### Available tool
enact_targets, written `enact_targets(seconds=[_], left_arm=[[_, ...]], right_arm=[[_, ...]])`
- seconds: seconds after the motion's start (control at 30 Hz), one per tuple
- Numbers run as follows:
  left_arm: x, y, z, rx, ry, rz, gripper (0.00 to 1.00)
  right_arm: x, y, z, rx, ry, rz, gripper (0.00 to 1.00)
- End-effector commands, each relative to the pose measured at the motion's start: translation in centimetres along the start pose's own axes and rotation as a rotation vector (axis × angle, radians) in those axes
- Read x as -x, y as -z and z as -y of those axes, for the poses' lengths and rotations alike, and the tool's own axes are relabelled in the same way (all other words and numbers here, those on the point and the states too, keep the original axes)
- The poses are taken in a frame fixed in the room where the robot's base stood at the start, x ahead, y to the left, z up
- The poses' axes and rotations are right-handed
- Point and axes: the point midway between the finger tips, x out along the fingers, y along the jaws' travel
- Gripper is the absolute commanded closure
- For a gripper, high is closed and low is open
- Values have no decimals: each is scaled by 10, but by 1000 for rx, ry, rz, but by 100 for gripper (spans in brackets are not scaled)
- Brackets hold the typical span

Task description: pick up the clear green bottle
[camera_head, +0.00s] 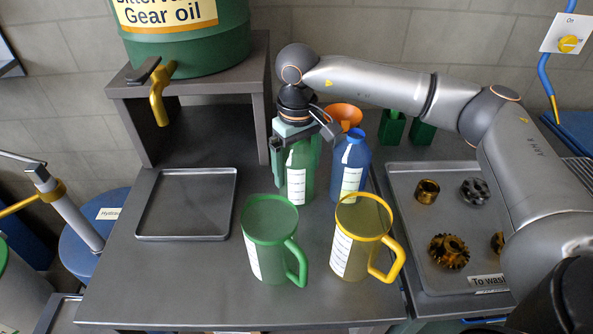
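The clear green bottle (302,180) stands upright on the grey bench, behind the green jug, with a white label on its front. My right gripper (300,145) is at the bottle's top and hides its neck and cap. I cannot tell whether its fingers are closed on the bottle or only around it. My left gripper is not in view.
A blue bottle (353,165) stands close to the right of the green one. A green jug (268,238) and a yellow jug (358,240) stand in front. An orange funnel (344,113) is behind. An empty tray (187,236) lies left; a gear tray (420,272) lies right.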

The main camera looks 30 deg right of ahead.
Motion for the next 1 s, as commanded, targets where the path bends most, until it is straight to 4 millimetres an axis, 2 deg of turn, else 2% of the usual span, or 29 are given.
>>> enact_targets(seconds=[0.07, 0.5, 0.77, 0.87, 1.0], left_arm=[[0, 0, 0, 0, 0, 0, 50], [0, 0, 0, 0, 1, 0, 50], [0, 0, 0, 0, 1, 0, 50], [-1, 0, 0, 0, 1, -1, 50], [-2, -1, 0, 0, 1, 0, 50]], right_arm=[[0, 0, 0, 0, 0, 0, 15], [1, 0, 0, 0, 0, -1, 62], [4, 1, 0, 0, 0, -2, 62], [16, 1, 0, 0, 0, -4, 62], [44, 1, 0, 0, 0, -5, 62]])
